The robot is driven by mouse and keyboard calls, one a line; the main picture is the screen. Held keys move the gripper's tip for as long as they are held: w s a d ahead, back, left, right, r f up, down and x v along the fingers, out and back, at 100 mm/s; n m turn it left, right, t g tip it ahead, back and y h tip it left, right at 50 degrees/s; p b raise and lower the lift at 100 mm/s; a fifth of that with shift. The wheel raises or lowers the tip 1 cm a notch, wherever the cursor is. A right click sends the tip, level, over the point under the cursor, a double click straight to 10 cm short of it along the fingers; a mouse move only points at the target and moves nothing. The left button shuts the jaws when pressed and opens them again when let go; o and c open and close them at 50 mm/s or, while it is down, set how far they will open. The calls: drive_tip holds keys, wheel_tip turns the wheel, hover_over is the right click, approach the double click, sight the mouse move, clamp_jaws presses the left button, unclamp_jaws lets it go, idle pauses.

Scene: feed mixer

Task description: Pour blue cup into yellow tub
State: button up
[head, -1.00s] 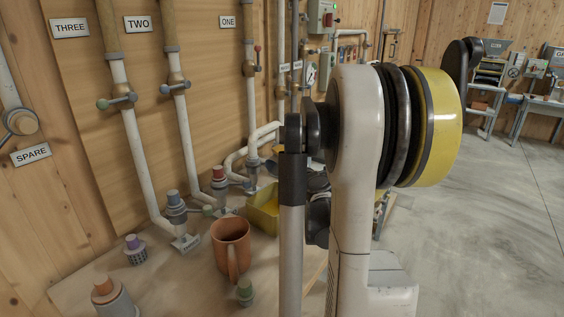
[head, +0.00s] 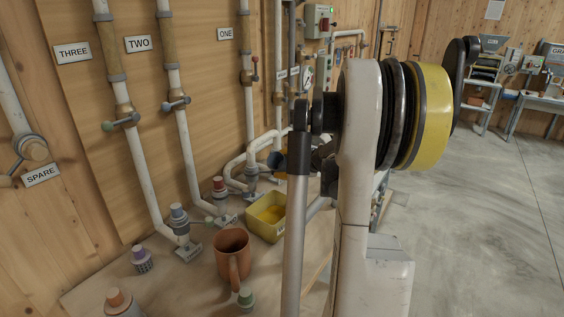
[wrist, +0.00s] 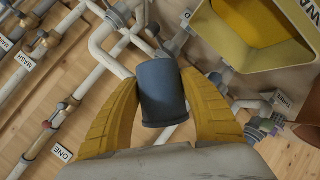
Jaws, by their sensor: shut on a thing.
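The blue cup (wrist: 162,92) is held between the two yellow fingers of my gripper (wrist: 160,88) in the wrist view. Its outer side shows; its inside and contents are hidden. The yellow tub (wrist: 238,68) is beyond and to the upper right of the cup in that view, apart from it. In the head view the tub (head: 265,233) stands on the bench behind a terracotta mug, with yellow content inside and a label on its front. My arm hides much of the gripper and cup there.
The terracotta mug (head: 231,262) stands in front of the tub. Pipes and valves run up the wall behind, with several capped fittings, such as a purple-topped one (head: 141,260), on the bench. Open floor lies right.

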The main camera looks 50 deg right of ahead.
drive_tip(key=shift+r+m+y, duration=0.35)
drive_tip(key=shift+m+y, duration=0.45)
drive_tip(key=shift+y, duration=0.1)
drive_tip(key=m+y, duration=0.1)
drive_tip(key=a+m+y, duration=0.1)
drive_tip(key=m+y, duration=0.1)
drive_tip(key=shift+a+f+y, duration=0.15)
drive_tip(key=shift+a+y, duration=0.15)
drive_tip(key=shift+y, duration=0.1)
drive_tip(key=shift+a+m+b, duration=0.2)
drive_tip(key=shift+m+b, duration=0.1)
drive_tip(key=shift+m, duration=0.1)
drive_tip(key=shift+r, duration=0.2)
drive_tip(key=shift+r+p, duration=0.45)
drive_tip(key=shift+r, duration=0.1)
drive_tip(key=shift+f, duration=0.1)
drive_tip(key=shift+s, duration=0.1)
